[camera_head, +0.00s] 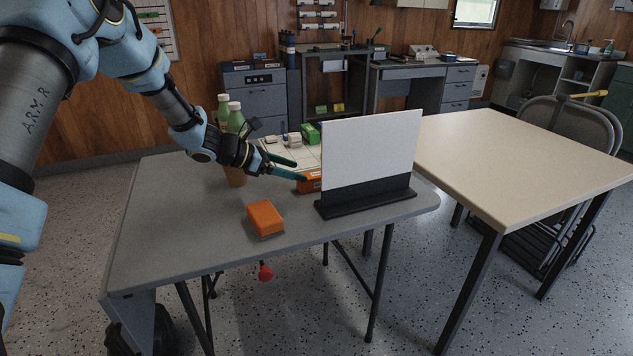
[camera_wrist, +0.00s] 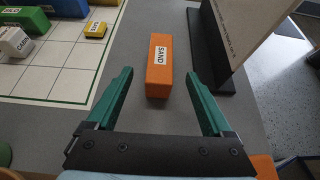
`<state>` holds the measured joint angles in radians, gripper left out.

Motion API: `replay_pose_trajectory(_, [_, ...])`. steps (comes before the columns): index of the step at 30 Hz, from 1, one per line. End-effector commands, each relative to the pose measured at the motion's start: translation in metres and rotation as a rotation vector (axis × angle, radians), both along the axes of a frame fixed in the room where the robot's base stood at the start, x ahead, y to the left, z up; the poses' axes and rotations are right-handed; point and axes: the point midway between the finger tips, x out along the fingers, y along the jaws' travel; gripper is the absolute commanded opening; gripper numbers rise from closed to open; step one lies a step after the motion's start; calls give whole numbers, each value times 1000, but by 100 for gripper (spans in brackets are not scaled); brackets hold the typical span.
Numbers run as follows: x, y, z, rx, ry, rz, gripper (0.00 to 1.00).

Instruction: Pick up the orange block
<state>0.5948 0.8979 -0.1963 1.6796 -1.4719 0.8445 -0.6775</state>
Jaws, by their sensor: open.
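Two orange blocks show on the grey table (camera_head: 165,235). One orange block (camera_head: 308,183) lies beside the white panel, partly hidden by it in the head view. In the wrist view this block (camera_wrist: 158,78) bears a white "SAND" label and shows between my fingers and beyond them. The other orange block (camera_head: 265,218) lies nearer the front edge with no label visible; an orange corner (camera_wrist: 264,166) shows at the bottom right of the wrist view. My gripper (camera_head: 299,170) has its two green fingers spread, with nothing held.
A white upright panel (camera_head: 370,148) on a dark base (camera_head: 365,199) stands close right of the labelled block. A white gridded board (camera_wrist: 55,70) bears green, white and yellow blocks. Bottles (camera_head: 235,120) stand behind my wrist. The table's front left is clear.

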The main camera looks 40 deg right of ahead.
Motion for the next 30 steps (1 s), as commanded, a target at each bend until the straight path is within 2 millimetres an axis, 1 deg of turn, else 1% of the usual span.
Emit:
replay_pose_trajectory(1, [-4,-8,-4,1,1,-3,85])
replay_pose_trajectory(3, [-7,-16,-9,1,0,-3,85])
replay_pose_trajectory(8, [-11,-28,-16,1,-1,-3,85])
replay_pose_trajectory(15, [-22,-56,-32,1,-2,-4,85])
replay_pose_trajectory(18, [-24,-64,-37,2,-4,-3,85])
replay_pose_trajectory(26, [-24,-67,-40,0,-4,-1,85])
replay_pose_trajectory(27, [-24,-67,-40,1,-4,-1,84])
replay_pose_trajectory(30, [-25,-67,-40,1,-4,-2,73])
